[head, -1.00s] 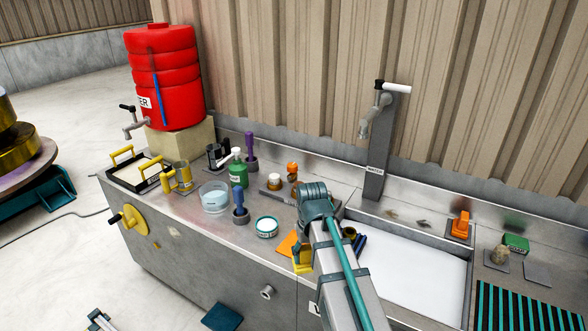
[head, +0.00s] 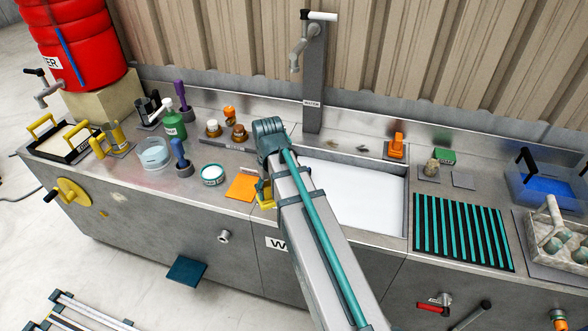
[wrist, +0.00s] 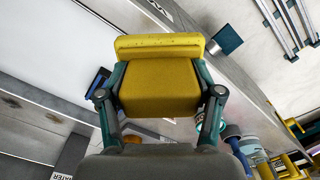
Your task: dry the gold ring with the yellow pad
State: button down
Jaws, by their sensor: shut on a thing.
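A yellow pad (wrist: 160,88) with a thicker yellow edge fills the middle of the wrist view. My gripper (wrist: 160,80) is shut on it, one finger on each side. In the head view the pad shows as a small yellow patch (head: 266,196) below my wrist, in front of the sink's left end. My arm hides part of it. The pad is close to the counter's front edge; I cannot tell whether it touches anything. The gold ring is in neither view now.
The white-bottomed sink (head: 355,195) lies right of my gripper. An orange sheet (head: 242,187), a round tin (head: 212,174) and a clear bowl (head: 155,153) stand left. The water tap (head: 310,60) rises behind. A teal-striped mat (head: 462,232) lies further right.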

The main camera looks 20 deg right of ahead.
jog(key=s+d+r+p, duration=0.2)
jog(key=s+d+p, duration=0.1)
jog(key=d, duration=0.8)
